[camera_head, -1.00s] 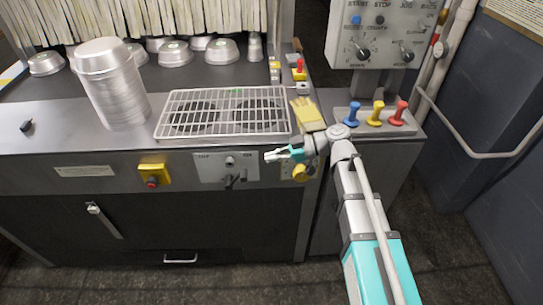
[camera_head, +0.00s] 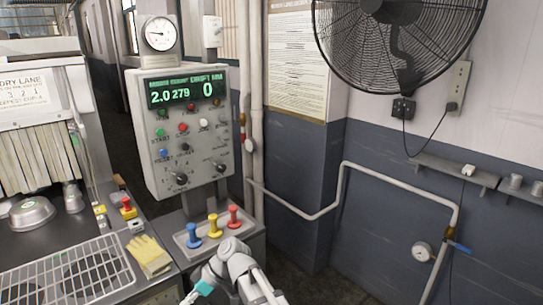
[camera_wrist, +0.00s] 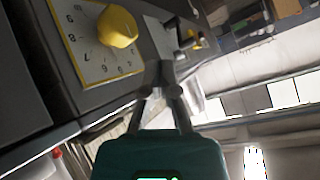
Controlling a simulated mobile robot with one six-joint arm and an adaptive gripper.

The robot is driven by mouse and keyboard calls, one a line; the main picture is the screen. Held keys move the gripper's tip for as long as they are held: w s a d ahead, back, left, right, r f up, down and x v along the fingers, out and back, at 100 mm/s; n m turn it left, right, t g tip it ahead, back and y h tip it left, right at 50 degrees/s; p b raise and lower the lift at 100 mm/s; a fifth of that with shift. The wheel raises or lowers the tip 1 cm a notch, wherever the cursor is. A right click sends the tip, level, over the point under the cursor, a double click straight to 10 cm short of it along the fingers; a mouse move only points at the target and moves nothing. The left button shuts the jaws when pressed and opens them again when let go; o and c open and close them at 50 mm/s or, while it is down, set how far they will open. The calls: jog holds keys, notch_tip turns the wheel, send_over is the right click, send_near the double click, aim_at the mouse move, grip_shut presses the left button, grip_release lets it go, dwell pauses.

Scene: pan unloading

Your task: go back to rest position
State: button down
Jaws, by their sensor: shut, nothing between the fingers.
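My gripper (camera_head: 186,299) is at the bottom edge of the head view, partly cut off, with a teal part behind its fingers. It is in front of the machine's counter, below and right of the yellow glove (camera_head: 150,255). In the wrist view my gripper (camera_wrist: 160,70) has its two fingers meeting at the tips, with nothing between them. Behind it is a yellow knob (camera_wrist: 117,27) on a white numbered dial plate (camera_wrist: 82,48). I cannot tell the exact gap between fingers and panel.
A wire rack (camera_head: 70,275) lies on the counter. Blue, yellow and red levers (camera_head: 213,226) stand in a tray just beyond my arm. A control box (camera_head: 185,130) rises behind. Pipes (camera_head: 345,168) and a fan (camera_head: 395,40) are on the wall. Floor at the lower right looks clear.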

jog(key=w+d+m+t+h+p, duration=0.1)
jog(key=d+m, duration=0.5)
jog(key=d, duration=0.7)
jog(key=w+d+m+t+h+p, duration=0.1)
jog(key=d+m+h+p, duration=0.3)
jog(key=d, duration=0.9)
jog(key=w+d+r+m+t+h+p, duration=0.1)
jog(key=d+m+t+h+p, duration=0.1)
jog(key=d+m, duration=0.6)
jog(key=d+t+h, duration=0.1)
jog(key=d+h, duration=0.1)
jog(key=d, duration=0.3)
jog(key=shift+d, duration=0.35)
